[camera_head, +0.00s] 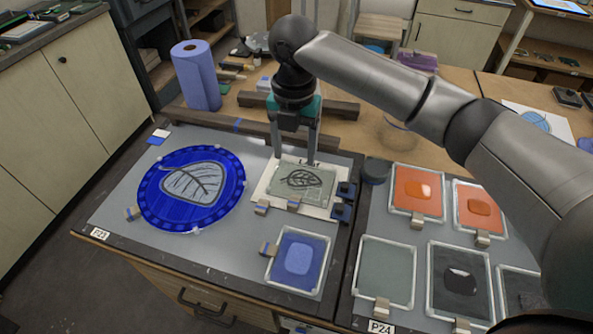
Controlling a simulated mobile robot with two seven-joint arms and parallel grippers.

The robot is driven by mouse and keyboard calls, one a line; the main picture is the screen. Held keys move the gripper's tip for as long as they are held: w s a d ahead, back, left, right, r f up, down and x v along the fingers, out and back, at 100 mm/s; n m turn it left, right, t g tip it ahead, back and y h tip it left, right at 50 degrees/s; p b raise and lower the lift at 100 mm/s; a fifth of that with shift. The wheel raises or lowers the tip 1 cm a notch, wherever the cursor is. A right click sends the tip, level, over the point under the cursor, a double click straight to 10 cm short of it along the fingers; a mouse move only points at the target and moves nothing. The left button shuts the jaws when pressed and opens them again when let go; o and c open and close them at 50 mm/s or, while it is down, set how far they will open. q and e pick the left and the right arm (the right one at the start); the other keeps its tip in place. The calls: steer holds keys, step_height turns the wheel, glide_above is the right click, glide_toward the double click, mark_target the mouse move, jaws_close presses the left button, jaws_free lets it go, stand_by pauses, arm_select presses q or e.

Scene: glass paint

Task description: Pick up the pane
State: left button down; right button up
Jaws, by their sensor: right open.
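A small greyish glass pane with a dark leaf outline (318,183) lies on a white sheet (262,187) near the back right of the left grey work surface. My right gripper (295,160) points down above the far part of this pane. Its two fingers are apart, with nothing seen between them. Whether the fingertips touch the pane I cannot tell. A framed pane with a blue patch (299,260) lies nearer the front edge. My left gripper is not in view.
A round blue pane with a grey leaf (228,192) lies at left. Small blocks (268,249) sit around the panes. Several framed panes, including an orange one (417,193), lie on the right surface under my right arm.

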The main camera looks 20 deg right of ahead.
glide_above(294, 200)
step_height(294, 200, down, 6)
step_height(294, 200, down, 2)
steer(key=shift+d+f, duration=0.15)
steer(key=shift+f, duration=0.85)
step_height(294, 200, down, 4)
steer(key=shift+r, duration=0.15)
steer(key=shift+f, duration=0.4)
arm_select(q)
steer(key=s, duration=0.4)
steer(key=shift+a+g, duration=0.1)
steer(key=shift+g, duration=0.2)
arm_select(e)
jaws_close()
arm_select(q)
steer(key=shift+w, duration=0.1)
